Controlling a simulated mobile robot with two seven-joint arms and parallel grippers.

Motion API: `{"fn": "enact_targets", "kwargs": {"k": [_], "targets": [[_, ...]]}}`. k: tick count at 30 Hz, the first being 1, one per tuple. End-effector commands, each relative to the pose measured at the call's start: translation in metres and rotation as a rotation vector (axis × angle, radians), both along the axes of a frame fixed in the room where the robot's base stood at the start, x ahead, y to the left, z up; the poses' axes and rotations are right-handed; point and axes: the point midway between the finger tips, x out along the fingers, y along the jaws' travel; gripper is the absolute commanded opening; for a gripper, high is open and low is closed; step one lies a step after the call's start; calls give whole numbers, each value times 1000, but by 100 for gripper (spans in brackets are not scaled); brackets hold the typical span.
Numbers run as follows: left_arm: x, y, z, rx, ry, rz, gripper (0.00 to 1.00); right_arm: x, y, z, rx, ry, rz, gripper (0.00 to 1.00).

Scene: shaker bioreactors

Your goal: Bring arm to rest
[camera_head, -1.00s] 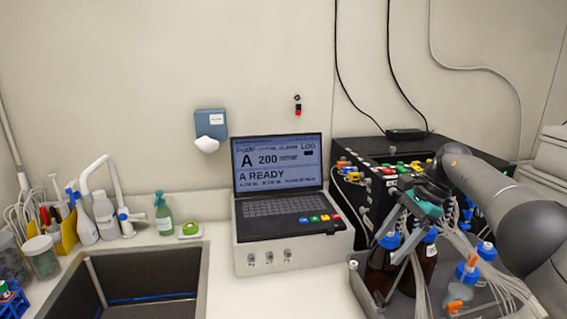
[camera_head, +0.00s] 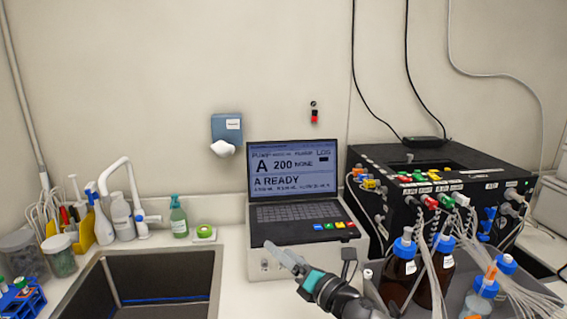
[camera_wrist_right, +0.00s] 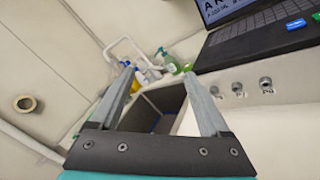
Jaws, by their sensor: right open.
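My right gripper (camera_head: 284,258) is in front of the laptop's white stand, pointing up and to the left, with its arm coming in from the bottom edge. In the right wrist view its two grey fingers (camera_wrist_right: 160,95) stand apart with nothing between them. The laptop (camera_head: 292,185) sits open on the white stand (camera_head: 345,252), its screen reading "A 200" and "A READY". The gripper covers part of the stand's front. My left gripper does not show in any view.
A sink (camera_head: 150,290) lies to the left, with a tap (camera_head: 130,185) and a green bottle (camera_head: 179,218) behind it. To the right are a black pump box (camera_head: 430,185), brown bottles (camera_head: 399,272) with blue caps, and many loose tubes.

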Motion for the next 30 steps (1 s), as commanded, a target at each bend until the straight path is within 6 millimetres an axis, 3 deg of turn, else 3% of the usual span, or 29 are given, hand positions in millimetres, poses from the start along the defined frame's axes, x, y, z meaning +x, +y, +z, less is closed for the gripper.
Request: {"fn": "enact_targets", "kwargs": {"k": [7, 14, 20, 24, 30], "targets": [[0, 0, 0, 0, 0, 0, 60, -26, -38, -18, 464, 312, -296, 80], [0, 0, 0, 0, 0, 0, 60, -71, -85, -58, 862, 617, -585, 80], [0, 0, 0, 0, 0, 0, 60, -132, -121, -99, 1176, 878, -855, 80], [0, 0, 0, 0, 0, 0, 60, -186, -139, -125, 1368, 1049, -1056, 80], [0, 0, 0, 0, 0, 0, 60, -268, -153, -147, 1579, 1250, -1342, 80]]}}
